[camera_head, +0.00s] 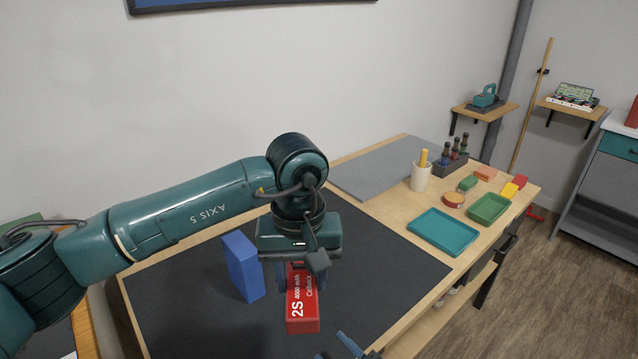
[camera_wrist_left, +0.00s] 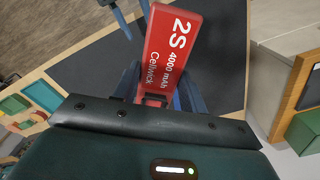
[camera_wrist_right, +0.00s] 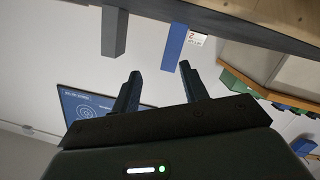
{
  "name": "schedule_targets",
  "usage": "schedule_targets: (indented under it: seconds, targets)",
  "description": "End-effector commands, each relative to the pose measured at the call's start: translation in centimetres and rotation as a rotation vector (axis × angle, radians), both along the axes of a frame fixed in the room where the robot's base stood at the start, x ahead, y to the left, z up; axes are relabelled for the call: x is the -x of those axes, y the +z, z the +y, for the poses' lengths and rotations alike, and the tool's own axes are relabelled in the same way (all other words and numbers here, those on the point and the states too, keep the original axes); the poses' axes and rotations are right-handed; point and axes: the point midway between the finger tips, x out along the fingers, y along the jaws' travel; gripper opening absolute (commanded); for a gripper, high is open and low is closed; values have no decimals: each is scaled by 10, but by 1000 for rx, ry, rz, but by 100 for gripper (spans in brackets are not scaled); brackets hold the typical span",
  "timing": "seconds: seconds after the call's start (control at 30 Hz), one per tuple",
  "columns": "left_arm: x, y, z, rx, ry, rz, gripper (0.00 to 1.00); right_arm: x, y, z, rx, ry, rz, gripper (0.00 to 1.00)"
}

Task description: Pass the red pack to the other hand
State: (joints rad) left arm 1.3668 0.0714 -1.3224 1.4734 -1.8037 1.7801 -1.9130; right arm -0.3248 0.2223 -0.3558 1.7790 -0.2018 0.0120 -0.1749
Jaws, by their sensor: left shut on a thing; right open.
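The red pack (camera_head: 303,308), a red box with white "2S 4000 mAh" lettering, is in my left gripper (camera_head: 292,278). The left gripper is shut on its upper end, and the pack hangs below, over the dark mat. In the left wrist view the pack (camera_wrist_left: 172,48) sticks out from between the fingers (camera_wrist_left: 156,92). My right gripper (camera_head: 345,348) shows only partly, at the bottom edge of the head view, to the right of the pack and apart from it. In the right wrist view its two fingers (camera_wrist_right: 160,85) are spread with nothing between them.
A blue box (camera_head: 243,266) stands on the dark mat (camera_head: 400,268), left of the pack. The mat between pack and teal tray is clear.

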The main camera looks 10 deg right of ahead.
Motion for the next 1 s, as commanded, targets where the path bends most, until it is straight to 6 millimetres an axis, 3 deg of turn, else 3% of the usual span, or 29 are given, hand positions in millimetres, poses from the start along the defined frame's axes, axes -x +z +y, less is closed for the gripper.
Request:
schedule_targets:
  seconds: [0.03,0.2,0.47,0.57,0.77,0.9,1.0]
  targets:
    - [0,1,0,1,0,-1,10,-20,12,8,66,57,-113,44]
    - [0,1,0,1,0,-1,10,-65,49,36,290,260,-493,44]
    - [0,1,0,1,0,-1,10,-104,88,58,631,604,-1030,44]
    - [0,1,0,1,0,-1,10,-114,97,53,754,750,-1210,44]
    - [0,1,0,1,0,-1,10,-134,116,19,960,1067,-1501,44]
    - [0,1,0,1,0,-1,10,-143,142,-3,1040,1297,-1651,44]
    - [0,1,0,1,0,-1,10,-147,170,-8,1065,1463,-1738,44]
